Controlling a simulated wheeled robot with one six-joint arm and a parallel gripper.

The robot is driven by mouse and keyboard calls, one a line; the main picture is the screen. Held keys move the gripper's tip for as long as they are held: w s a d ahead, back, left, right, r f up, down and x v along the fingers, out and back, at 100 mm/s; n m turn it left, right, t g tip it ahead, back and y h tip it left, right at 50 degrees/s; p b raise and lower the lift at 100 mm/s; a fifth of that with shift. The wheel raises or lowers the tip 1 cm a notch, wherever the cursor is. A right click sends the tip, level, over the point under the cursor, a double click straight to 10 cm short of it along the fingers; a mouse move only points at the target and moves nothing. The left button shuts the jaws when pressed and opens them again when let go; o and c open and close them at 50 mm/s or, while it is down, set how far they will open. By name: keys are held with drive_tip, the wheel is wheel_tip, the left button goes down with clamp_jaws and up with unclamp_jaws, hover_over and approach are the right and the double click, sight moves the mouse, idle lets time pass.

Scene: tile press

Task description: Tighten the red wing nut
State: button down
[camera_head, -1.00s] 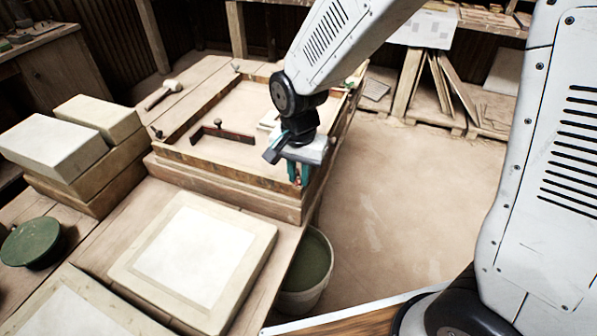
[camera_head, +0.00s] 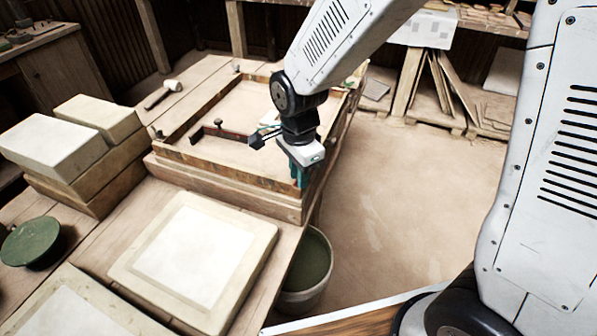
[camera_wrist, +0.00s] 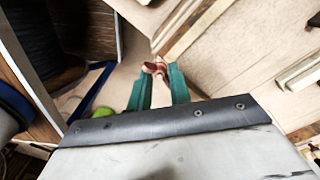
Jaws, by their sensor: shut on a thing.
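The red wing nut (camera_wrist: 154,68) shows in the wrist view between the green fingertips of my gripper (camera_wrist: 158,78). My gripper is shut on it. In the head view my gripper (camera_head: 300,178) points down at the near right corner of the wooden frame (camera_head: 230,170). The nut is hidden there behind the fingers and the gripper body. The frame lies flat on the bench, with a pale board inside it.
A dark bar with a knob (camera_head: 222,130) lies across the frame. A mallet (camera_head: 163,93) lies behind it. A plaster slab (camera_head: 190,255) lies in front, stacked blocks (camera_head: 70,150) stand left. A bucket (camera_head: 308,270) stands on the floor below the bench edge. The floor at right is clear.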

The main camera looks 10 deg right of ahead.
idle(0.4)
drive_tip(key=c, duration=1.4)
unclamp_jaws()
drive_tip(key=shift+o, duration=0.2)
drive_tip(key=shift+r, duration=0.1)
wheel_tip(320, 180, up, 8)
drive_tip(key=shift+f, duration=0.2)
